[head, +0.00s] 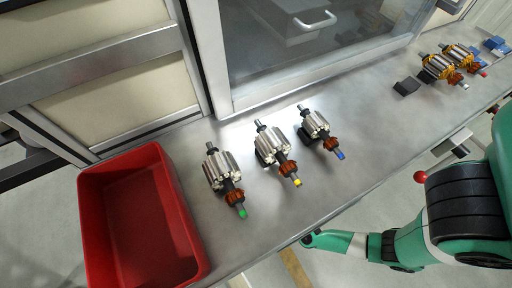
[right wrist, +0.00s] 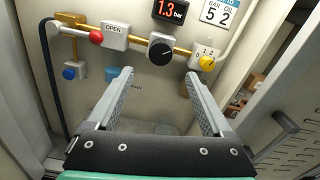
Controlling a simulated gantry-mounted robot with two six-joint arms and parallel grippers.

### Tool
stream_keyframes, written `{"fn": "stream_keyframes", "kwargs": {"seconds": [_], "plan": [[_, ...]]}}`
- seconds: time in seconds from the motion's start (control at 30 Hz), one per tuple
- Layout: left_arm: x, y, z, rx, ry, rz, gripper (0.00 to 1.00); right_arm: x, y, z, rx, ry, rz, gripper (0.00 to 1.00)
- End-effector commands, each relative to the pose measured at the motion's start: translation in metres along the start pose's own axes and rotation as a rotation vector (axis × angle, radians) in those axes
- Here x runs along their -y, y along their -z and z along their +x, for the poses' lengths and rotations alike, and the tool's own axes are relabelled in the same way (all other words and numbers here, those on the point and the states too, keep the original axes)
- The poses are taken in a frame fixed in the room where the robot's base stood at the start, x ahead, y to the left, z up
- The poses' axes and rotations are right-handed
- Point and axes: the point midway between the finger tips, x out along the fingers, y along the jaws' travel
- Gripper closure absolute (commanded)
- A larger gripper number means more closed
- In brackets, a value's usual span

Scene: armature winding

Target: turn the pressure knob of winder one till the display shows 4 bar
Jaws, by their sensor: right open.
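In the right wrist view, a red-lit display (right wrist: 171,11) reads 1.3 bar. Below it a round black knob (right wrist: 160,51) with a pale pointer mark sits on a white block on a brass pipe. My right gripper (right wrist: 158,77) is open and empty. Its two fingers point toward the wall, and the black knob shows beyond and between the fingertips, apart from them. The head view shows neither the knob nor the display. My left gripper is in neither view.
Beside the black knob are a yellow knob (right wrist: 208,63) on the right and a red knob (right wrist: 96,37) next to an OPEN label on the left. A blue knob (right wrist: 70,73) hangs lower left. The head view shows armatures on a steel bench (head: 370,110) and a red bin (head: 92,225).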

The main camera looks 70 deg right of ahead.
Motion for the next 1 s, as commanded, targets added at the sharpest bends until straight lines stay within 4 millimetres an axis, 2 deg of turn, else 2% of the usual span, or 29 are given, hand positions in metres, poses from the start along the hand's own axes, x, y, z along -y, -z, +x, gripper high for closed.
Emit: {"fn": "stream_keyframes", "kwargs": {"seconds": [0.17, 0.4, 0.5, 0.63, 0.87, 0.9, 1.0], "plan": [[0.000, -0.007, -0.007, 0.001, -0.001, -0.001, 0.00, 0.003, 0.003, 0.027, 0.001, 0.011, 0.001, 0.16], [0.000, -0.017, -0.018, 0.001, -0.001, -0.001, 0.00, 0.002, 0.002, 0.082, 0.002, 0.007, 0.000, 0.16], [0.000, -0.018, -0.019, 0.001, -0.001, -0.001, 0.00, 0.001, 0.001, 0.097, 0.002, 0.004, 0.000, 0.16], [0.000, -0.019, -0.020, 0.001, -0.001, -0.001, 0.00, 0.001, 0.001, 0.106, 0.000, 0.002, -0.001, 0.16], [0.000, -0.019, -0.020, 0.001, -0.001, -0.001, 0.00, 0.001, 0.000, 0.107, 0.000, 0.001, -0.002, 0.16], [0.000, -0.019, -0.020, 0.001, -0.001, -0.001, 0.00, 0.001, 0.000, 0.107, 0.000, 0.001, -0.002, 0.18], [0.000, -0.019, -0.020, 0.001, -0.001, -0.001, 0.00, 0.001, 0.000, 0.107, 0.000, 0.001, -0.002, 0.36]]}}
